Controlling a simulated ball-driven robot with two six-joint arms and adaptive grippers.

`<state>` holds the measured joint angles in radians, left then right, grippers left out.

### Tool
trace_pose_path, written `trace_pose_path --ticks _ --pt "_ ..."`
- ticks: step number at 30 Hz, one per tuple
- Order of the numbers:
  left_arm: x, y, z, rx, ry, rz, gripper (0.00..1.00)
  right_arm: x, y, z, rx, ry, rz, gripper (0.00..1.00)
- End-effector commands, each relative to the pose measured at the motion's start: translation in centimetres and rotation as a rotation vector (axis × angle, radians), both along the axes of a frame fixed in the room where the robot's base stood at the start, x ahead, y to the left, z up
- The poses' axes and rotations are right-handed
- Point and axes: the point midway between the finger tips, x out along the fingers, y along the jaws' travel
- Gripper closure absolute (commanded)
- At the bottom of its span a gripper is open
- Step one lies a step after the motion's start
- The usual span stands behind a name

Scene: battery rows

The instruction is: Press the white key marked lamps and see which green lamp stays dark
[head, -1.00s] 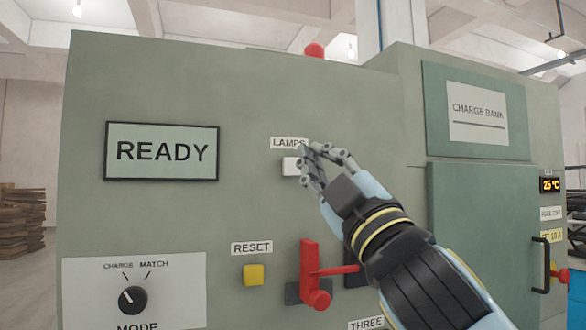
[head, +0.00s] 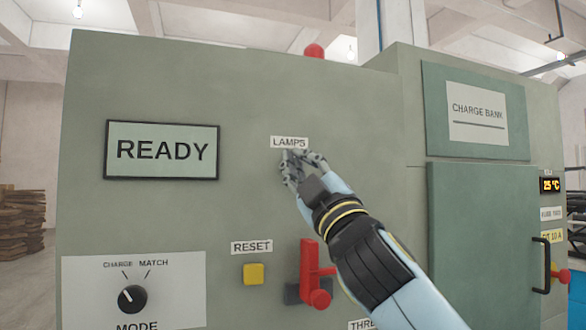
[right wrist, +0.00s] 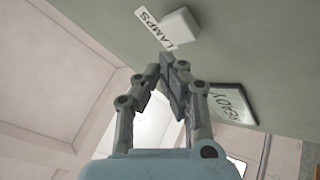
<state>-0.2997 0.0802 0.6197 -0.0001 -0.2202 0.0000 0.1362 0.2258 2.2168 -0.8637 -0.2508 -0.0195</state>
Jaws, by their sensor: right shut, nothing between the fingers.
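The white key (right wrist: 181,24) stands out from the green-grey panel in the right wrist view, beside its LAMPS label (right wrist: 153,25). No green lamps show. My left gripper is not in view.
A READY display (head: 162,150) is left of the key. Below are a yellow RESET button (head: 253,274), a red lever (head: 309,270) and a MODE knob (head: 132,299). A green door (head: 483,230) with a black handle stands right.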

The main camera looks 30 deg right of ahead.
Motion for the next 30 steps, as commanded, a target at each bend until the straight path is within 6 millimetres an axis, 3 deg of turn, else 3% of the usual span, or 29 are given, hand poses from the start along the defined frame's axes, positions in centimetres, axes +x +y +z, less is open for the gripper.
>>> trace_pose_path --ticks 7,30 --pt "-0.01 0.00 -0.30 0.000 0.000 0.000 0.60 1.26 -0.30 -0.01 -0.001 0.000 -0.001 1.00" --pt "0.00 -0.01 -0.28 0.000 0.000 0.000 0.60 1.30 -0.32 0.01 0.000 0.000 0.000 1.00"
